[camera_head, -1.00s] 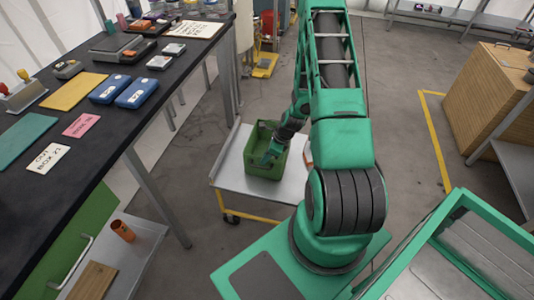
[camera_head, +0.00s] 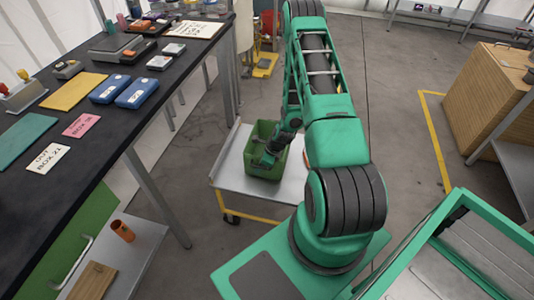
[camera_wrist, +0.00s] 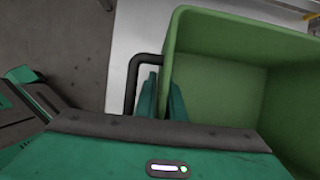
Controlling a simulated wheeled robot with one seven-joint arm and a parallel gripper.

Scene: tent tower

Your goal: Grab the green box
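The green box (camera_head: 262,171) is an open-topped bin standing on a grey-topped cart. In the wrist view the green box (camera_wrist: 225,45) fills the right side, and its inside looks empty. A dark bent handle (camera_wrist: 132,78) sticks out from its left side. My gripper (camera_head: 267,160) is at the box, reaching down at its rim. In the wrist view my gripper (camera_wrist: 163,98) has its two green fingers a little apart, one on each side of the box's left wall. Contact with the wall is not clear. The fingertips are partly hidden.
The cart (camera_head: 228,172) has free top around the box. A long black table (camera_head: 120,130) with boxes and labelled cards stands on the left. A wooden crate (camera_head: 490,95) stands on the right. The floor behind the cart is mostly clear.

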